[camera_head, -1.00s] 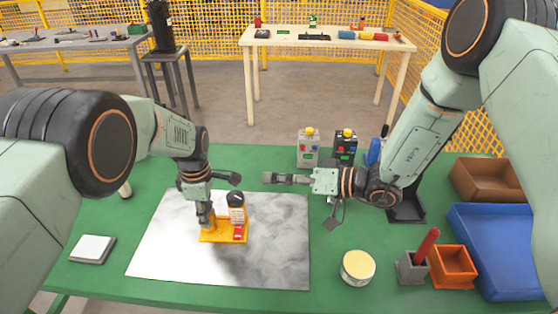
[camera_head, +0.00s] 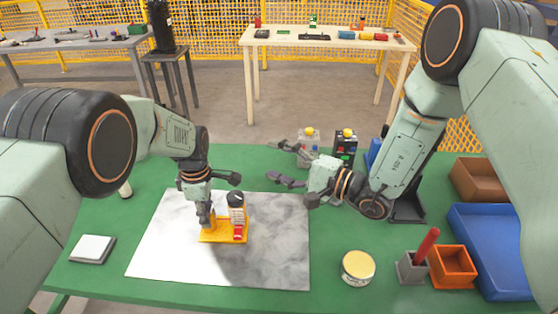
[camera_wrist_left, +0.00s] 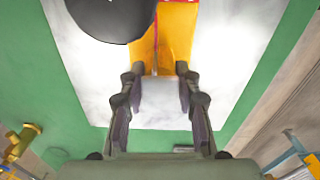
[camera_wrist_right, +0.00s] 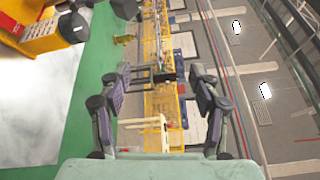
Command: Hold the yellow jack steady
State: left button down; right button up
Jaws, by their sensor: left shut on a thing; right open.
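The yellow jack (camera_head: 222,236) stands on the grey marbled plate (camera_head: 275,265) in the head view, with a black-topped upright part and a red piece on its right side. My left gripper (camera_head: 205,220) points down at its left end and is shut on it. In the left wrist view the jack's yellow body (camera_wrist_left: 176,35) lies between and beyond the fingers (camera_wrist_left: 158,85), partly hidden by a dark round part. My right gripper (camera_head: 290,190) is open and empty, held above the table to the right of the jack. The right wrist view shows its spread fingers (camera_wrist_right: 155,85).
Two button boxes, one grey (camera_head: 308,150) and one black (camera_head: 346,145), stand behind my right gripper. A round tin (camera_head: 357,268), a grey holder (camera_head: 411,268) with a red stick, an orange box (camera_head: 453,267) and a blue tray (camera_head: 492,250) are at right. A white-topped pad (camera_head: 92,249) lies at left.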

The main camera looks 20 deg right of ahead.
jog(key=shift+m+t, duration=0.4)
jog(key=shift+m, duration=1.1)
jog(key=m+g, duration=0.1)
jog(key=m, duration=0.6)
send_near(242, 200)
jog(key=shift+s+a+f+h, duration=0.3)
jog(key=shift+s+a+f, duration=0.15)
jog(key=shift+f, duration=0.25)
jog(key=shift+f+m, duration=0.1)
jog(key=shift+m, duration=0.5)
jog(key=w+a+m, duration=0.1)
jog(key=w+a, duration=0.1)
jog(key=w, duration=0.1)
jog(key=w+a+r+m, duration=0.1)
jog(key=w+a+m, duration=0.1)
jog(key=w+a, duration=0.1)
jog(key=w+a+m+t, duration=0.1)
jog(key=w+a+m, duration=0.1)
jog(key=w, duration=0.1)
jog(key=shift+w+a+r, duration=0.15)
jog(key=shift+w+a, duration=0.1)
jog(key=shift+a, duration=0.15)
jog(key=shift+c, duration=0.3)
